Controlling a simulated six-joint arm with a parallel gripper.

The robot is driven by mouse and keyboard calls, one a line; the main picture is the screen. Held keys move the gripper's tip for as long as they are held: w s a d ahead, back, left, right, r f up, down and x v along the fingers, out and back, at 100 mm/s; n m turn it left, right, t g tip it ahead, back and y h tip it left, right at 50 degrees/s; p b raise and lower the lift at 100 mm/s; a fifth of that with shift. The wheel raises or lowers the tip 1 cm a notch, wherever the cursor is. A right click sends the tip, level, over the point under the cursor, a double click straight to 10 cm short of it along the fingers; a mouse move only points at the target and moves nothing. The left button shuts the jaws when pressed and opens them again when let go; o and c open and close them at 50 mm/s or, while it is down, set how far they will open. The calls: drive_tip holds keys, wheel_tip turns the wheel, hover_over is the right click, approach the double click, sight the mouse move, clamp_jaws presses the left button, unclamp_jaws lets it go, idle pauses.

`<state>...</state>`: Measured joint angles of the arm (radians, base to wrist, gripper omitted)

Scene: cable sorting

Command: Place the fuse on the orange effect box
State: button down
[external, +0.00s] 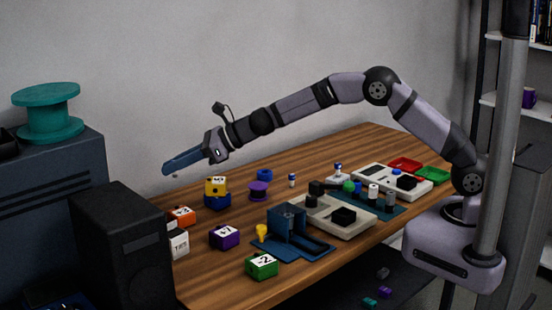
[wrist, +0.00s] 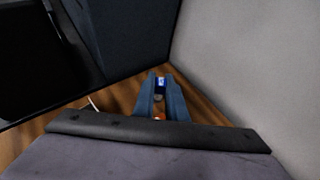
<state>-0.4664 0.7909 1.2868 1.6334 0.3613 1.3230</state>
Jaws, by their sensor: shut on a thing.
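My gripper (external: 170,169) is raised over the far left end of the table and points left. In the wrist view its blue-grey fingers (wrist: 160,80) are closed around a small blue cylinder with a silver end, the fuse (wrist: 160,84). In the external view the fuse is mostly hidden by the fingers; only a small light tip shows below them. The orange effect box (external: 182,216) sits on the table at the left, beside the white box, below and slightly right of the gripper in the picture. A small orange patch of it (wrist: 159,116) shows between the fingers in the wrist view.
A black speaker-like box (external: 122,245) stands close at the left. White (external: 178,243), purple (external: 225,237) and green (external: 261,265) boxes stand nearby, with a yellow box (external: 216,186) stacked on a blue one (external: 217,199). Similar small cylinders (external: 292,180) stand farther right.

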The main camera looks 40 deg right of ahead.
sight(184, 211)
drive_tip(key=shift+m+t+h, duration=0.4)
drive_tip(key=shift+m, duration=0.1)
drive_tip(key=shift+w+d+f+b, duration=0.25)
drive_tip(key=shift+f+b, duration=0.2)
drive_tip(key=shift+f, duration=1.3)
drive_tip(key=shift+w+d+f+b, duration=0.2)
drive_tip(key=shift+f+b, duration=0.25)
drive_tip(key=shift+f, duration=1.3)
drive_tip(key=shift+w+d+f+b, duration=0.2)
drive_tip(key=shift+f+b, duration=0.25)
drive_tip(key=shift+f, duration=1.3)
drive_tip(key=shift+f, duration=0.2)
drive_tip(key=c, duration=1.8)
unclamp_jaws()
drive_tip(key=shift+r, duration=0.1)
drive_tip(key=shift+r, duration=0.15)
drive_tip(key=shift+s+d+r+b, duration=0.1)
drive_tip(key=shift+s+d+b, duration=0.2)
drive_tip(key=shift+s+d, duration=0.1)
drive_tip(key=b+v, duration=0.3)
drive_tip(key=v, duration=0.8)
